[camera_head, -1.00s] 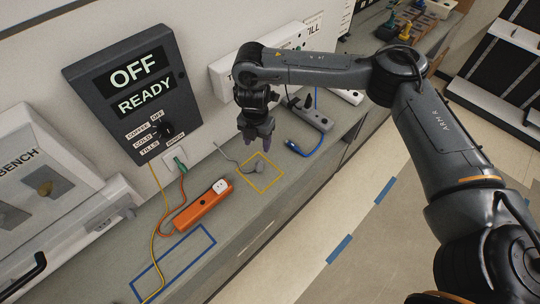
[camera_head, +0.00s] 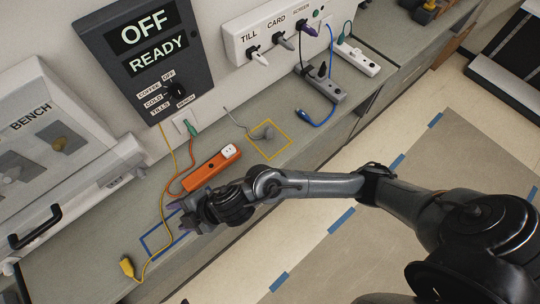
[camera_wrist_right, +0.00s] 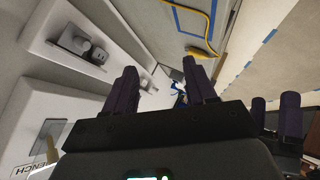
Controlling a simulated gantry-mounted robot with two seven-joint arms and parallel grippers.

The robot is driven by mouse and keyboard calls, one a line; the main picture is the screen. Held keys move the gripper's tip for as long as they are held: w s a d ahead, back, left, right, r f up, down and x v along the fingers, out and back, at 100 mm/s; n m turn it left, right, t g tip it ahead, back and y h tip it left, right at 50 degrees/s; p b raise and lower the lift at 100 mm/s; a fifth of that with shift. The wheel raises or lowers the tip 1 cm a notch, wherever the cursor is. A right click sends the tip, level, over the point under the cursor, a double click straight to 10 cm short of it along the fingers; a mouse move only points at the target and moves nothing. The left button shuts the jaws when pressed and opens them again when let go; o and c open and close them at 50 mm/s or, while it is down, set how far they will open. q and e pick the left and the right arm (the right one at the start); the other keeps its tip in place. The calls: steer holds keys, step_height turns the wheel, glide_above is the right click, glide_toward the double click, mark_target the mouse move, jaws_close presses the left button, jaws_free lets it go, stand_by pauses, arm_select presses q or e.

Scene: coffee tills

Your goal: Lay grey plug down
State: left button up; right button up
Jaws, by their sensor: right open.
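The grey plug (camera_head: 258,143) lies on the bench top inside the yellow taped square (camera_head: 290,141), with its thin grey cord running up and left. My right gripper (camera_head: 178,212) is well left of it, over the blue taped rectangle (camera_head: 150,247), past the orange power strip. Its purple fingers are apart and empty in the right wrist view (camera_wrist_right: 160,85). The grey plug cannot be made out in that view. My left gripper is not in view.
The orange strip (camera_head: 205,172) lies left of the square. A yellow plug (camera_head: 127,266) lies at the lower left on its yellow cord. A grey strip (camera_head: 322,85) and blue cord (camera_head: 318,122) lie right. The switch panel (camera_head: 150,60) reads OFF, READY.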

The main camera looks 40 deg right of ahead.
steer(key=s+d+f+m+g+h, duration=0.1)
steer(key=s+d+f+m+h, duration=0.1)
steer(key=s+d+m, duration=0.3)
steer(key=s+d+f+m+g+h, duration=0.1)
steer(key=s+d+m, duration=0.5)
steer(key=d, duration=0.6)
steer(key=s+d+f+m+g+h, duration=0.1)
steer(key=s+d+f+m+h, duration=0.2)
steer(key=d, duration=0.6)
steer(key=s+m+h, duration=0.1)
steer(key=s+m, duration=0.1)
steer(key=shift+s+f+m+g+h, duration=0.25)
steer(key=shift+f+m+g+h, duration=0.05)
steer(key=shift+f, duration=0.05)
